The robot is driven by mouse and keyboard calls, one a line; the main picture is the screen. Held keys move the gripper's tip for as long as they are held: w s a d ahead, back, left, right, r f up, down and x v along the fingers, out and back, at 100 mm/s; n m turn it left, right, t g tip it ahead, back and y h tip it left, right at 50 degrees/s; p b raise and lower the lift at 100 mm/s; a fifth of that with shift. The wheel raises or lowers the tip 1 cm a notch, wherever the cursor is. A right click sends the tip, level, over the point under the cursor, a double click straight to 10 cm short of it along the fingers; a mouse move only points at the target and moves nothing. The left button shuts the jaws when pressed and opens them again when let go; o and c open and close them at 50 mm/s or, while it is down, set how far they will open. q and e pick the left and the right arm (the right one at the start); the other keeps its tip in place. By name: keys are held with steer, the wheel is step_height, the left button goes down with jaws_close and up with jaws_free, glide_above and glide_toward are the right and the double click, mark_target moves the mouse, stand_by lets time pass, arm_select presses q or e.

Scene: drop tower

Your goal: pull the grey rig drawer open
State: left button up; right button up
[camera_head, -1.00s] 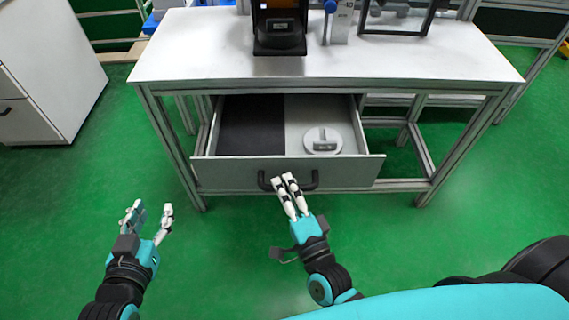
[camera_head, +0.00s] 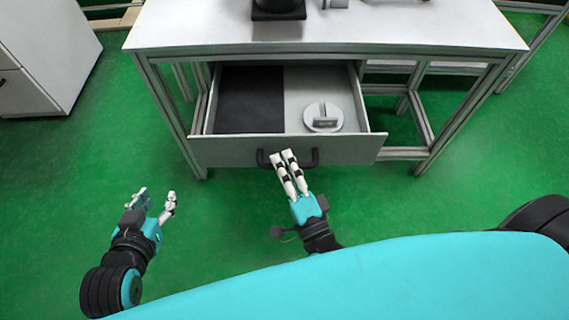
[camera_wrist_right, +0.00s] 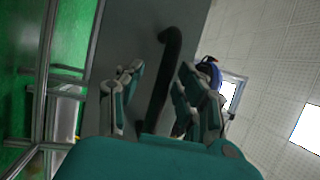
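The grey rig drawer (camera_head: 230,151) is pulled out under the white-topped rig in the head view, its inside visible from above. Its dark bar handle (camera_head: 314,158) is on the front panel. My right gripper (camera_head: 283,157) is at the middle of this handle, its fingers close together. In the right wrist view the handle (camera_wrist_right: 167,60) runs between the fingers of my right gripper (camera_wrist_right: 163,88); it is shut around the bar, though exact contact is hard to see. My left gripper (camera_head: 155,198) is open and empty, in front and to the left of the drawer.
The drawer holds a dark mat (camera_head: 250,98) and a round light grey piece (camera_head: 323,118). The white tabletop (camera_head: 200,25) is above, with a black device (camera_head: 278,8) on it. A white cabinet (camera_head: 45,55) stands at left. Green floor (camera_head: 60,175) is clear at left.

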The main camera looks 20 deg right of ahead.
steer(key=shift+r, duration=0.1)
steer(key=v, duration=1.2)
stand_by(0.4)
